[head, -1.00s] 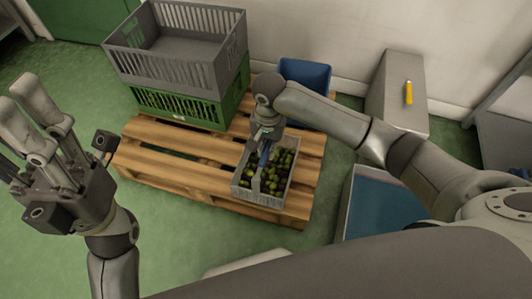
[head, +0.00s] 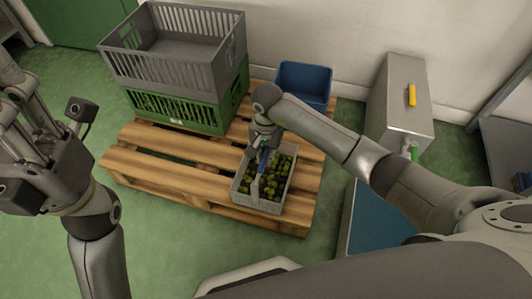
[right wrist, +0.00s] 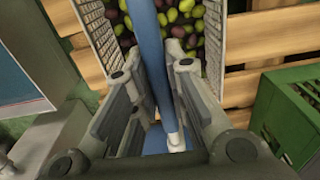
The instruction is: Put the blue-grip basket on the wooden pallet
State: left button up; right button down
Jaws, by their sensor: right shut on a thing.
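The blue-grip basket is a small grey basket (head: 238,192) full of green and dark olives, with a blue grip (head: 263,160) across its top. It is upright over the front right part of the wooden pallet (head: 170,183); I cannot tell whether its bottom touches the slats. My right gripper (head: 264,150) is shut on the blue grip from above. In the right wrist view, the blue grip (right wrist: 147,38) runs between the fingers of my right gripper (right wrist: 160,85). My left gripper (head: 25,105) is open and empty at the left edge, partly cut off, away from the pallet.
A grey crate (head: 165,75) sits on a green crate (head: 180,110) at the back left of the pallet. A blue bin (head: 303,82) stands behind, near the wall. A metal cabinet (head: 400,100) with a yellow handle stands right. The pallet's left front is bare.

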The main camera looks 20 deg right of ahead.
jog(key=c, duration=1.9)
grip_release()
jog(key=shift+f, duration=0.15)
jog(key=o, duration=0.4)
jog(key=shift+o, duration=0.2)
